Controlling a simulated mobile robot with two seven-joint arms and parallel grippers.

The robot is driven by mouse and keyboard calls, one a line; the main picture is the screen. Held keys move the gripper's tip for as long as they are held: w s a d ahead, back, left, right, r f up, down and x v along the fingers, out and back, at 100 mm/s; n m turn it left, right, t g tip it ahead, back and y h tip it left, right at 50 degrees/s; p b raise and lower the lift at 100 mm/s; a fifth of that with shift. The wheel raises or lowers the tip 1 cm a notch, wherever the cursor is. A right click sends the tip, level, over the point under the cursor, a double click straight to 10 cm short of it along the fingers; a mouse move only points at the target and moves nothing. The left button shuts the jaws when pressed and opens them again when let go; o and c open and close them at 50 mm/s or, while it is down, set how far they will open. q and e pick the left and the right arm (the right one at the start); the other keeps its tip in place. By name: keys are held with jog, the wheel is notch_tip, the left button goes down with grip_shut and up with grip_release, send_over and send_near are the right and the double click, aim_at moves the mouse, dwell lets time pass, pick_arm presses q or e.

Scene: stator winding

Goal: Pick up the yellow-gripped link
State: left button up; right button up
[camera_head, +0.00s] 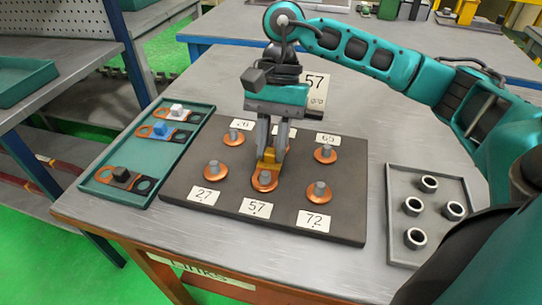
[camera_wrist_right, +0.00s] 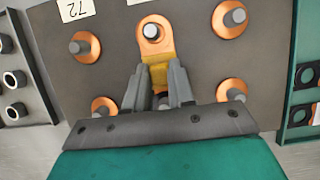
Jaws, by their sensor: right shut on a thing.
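The yellow-gripped link (camera_head: 271,165) is at the dark board (camera_head: 340,217), its copper eye around the front middle peg behind the card marked 57. In the right wrist view its yellow grip (camera_wrist_right: 158,72) sits between my fingers and its copper eye (camera_wrist_right: 152,43) shows around the peg. My right gripper (camera_head: 272,152) points down and is shut on the yellow grip; it also shows in the right wrist view (camera_wrist_right: 160,88). The link's far end is hidden by the gripper. I cannot tell whether the link touches the board. My left gripper is not in view.
Several other copper-ringed pegs, such as the one by card 72 (camera_head: 319,190), stand close around the gripper. A green tray (camera_head: 197,130) at left holds links with white, blue and black grips. A grey tray (camera_head: 398,175) at right holds several metal rings (camera_head: 416,238).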

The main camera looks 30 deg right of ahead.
grip_shut()
jog(key=shift+r, duration=0.15)
